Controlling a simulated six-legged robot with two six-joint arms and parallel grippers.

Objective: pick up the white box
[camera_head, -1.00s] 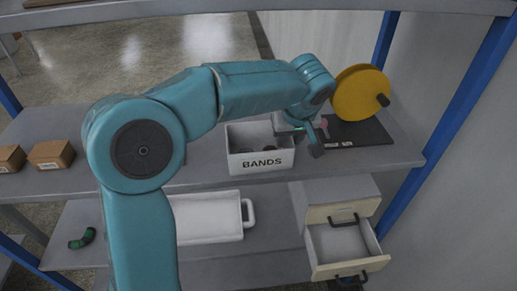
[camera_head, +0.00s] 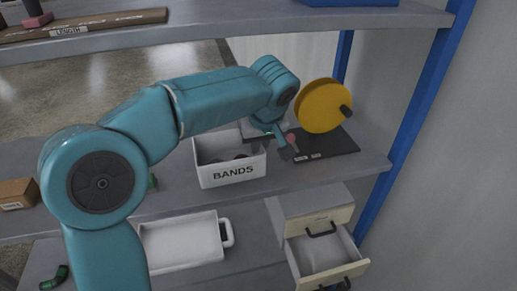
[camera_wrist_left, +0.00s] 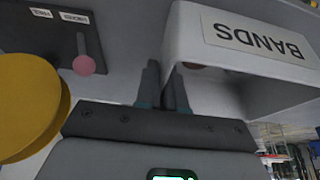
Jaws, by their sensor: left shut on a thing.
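The white box (camera_head: 232,172) labelled BANDS is on the middle shelf, with dark items inside. My left gripper (camera_head: 279,145) is at its right side, its jaws closed on the box's side wall. In the left wrist view the two fingers (camera_wrist_left: 164,85) sit either side of the wall of the white box (camera_wrist_left: 190,40), whose label appears upside down. I cannot tell whether the box is clear of the shelf. My right gripper is not in view.
Right of the box stand a yellow disc (camera_head: 321,106), a dark plate (camera_head: 325,146) and a pink knob (camera_head: 290,138). Below are a white tray (camera_head: 180,243) and an open drawer (camera_head: 320,252). A cardboard box (camera_head: 17,193) is at the left. An upper shelf (camera_head: 220,27) hangs overhead.

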